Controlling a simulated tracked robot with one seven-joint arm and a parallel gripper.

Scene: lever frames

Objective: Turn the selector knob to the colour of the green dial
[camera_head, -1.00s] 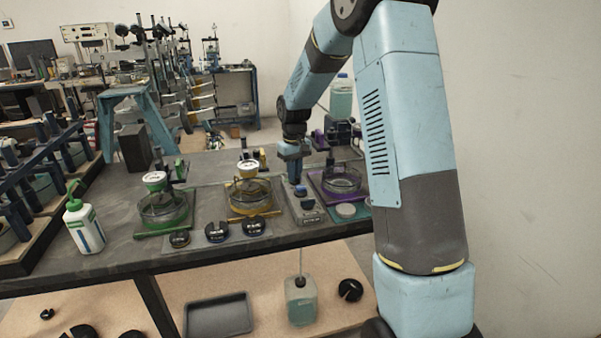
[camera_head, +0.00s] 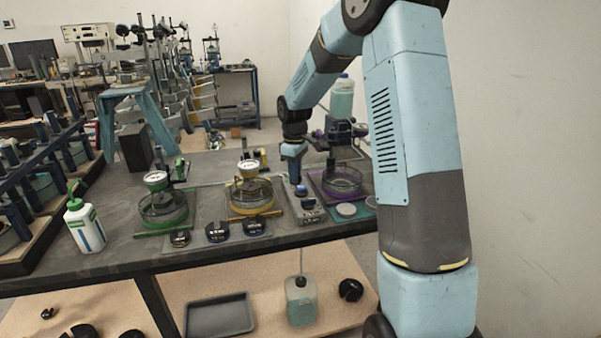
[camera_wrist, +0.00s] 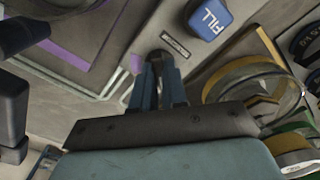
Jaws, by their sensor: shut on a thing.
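My gripper (camera_head: 295,180) points down at the grey control panel (camera_head: 310,216) between the yellow and purple stations. In the wrist view its fingers (camera_wrist: 158,80) are shut on the selector knob, which is mostly hidden between them. A purple mark (camera_wrist: 136,63) shows just left of the fingertips; other colour marks are hidden. A small label plate (camera_wrist: 175,45) and a blue FILL button (camera_wrist: 210,18) are on the same panel. The green-framed station with the white-faced green dial (camera_head: 155,177) stands at the left of the bench row. I cannot read where the knob points.
The yellow station (camera_head: 250,208) is left of the panel and the purple station (camera_head: 342,182) right of it. Several dark slotted weights (camera_head: 217,232) lie along the front edge. A white bottle with green cap (camera_head: 84,226) stands at left.

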